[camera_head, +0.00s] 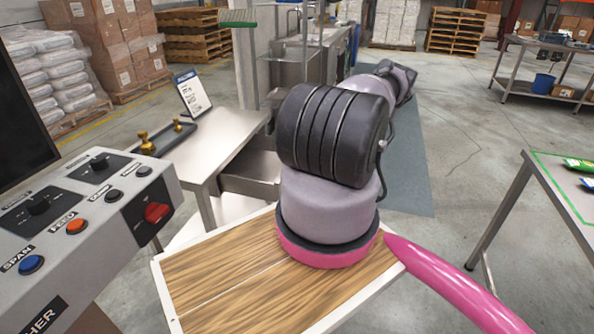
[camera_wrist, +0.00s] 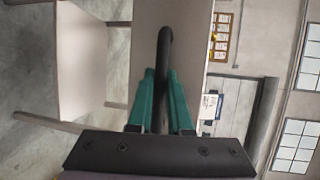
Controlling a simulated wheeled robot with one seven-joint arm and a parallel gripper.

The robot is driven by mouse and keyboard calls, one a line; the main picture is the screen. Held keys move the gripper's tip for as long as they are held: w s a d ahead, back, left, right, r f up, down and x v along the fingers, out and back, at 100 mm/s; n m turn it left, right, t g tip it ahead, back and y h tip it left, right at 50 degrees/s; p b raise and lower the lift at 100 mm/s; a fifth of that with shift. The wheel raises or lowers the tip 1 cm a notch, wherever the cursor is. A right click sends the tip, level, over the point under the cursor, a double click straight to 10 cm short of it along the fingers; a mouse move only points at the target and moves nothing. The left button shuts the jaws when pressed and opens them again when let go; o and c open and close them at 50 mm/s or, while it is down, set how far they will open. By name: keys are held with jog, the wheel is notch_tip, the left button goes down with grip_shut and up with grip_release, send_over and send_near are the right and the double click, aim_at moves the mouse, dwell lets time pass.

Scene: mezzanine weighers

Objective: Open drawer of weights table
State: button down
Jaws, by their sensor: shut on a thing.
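The weights table (camera_head: 225,135) is a pale metal table left of my arm in the head view. Its grey drawer (camera_head: 250,187) shows below the tabletop on the side near my arm and seems to stand out from it, with a darker inside visible. In the wrist view, my gripper (camera_wrist: 162,80) has its green fingers closed around a black bar handle (camera_wrist: 165,45). The handle lies against a pale grey panel (camera_wrist: 190,25), which looks like the drawer front. In the head view my arm hides the gripper and handle.
Brass weights (camera_head: 144,140) and a sign (camera_head: 192,92) stand on the weights table. A control panel (camera_head: 90,195) with buttons is close on the left. A metal table (camera_head: 550,180) stands on the right. Grey floor (camera_head: 455,150) is open between.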

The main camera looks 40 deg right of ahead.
jog(key=c, duration=0.8)
grip_release()
jog(key=shift+c, duration=0.2)
jog(key=shift+s+d, duration=0.1)
jog(key=shift+d, duration=0.05)
jog(key=v, duration=1)
jog(key=shift+s+d, duration=0.15)
jog(key=shift+d, duration=0.1)
jog(key=shift+r, duration=0.1)
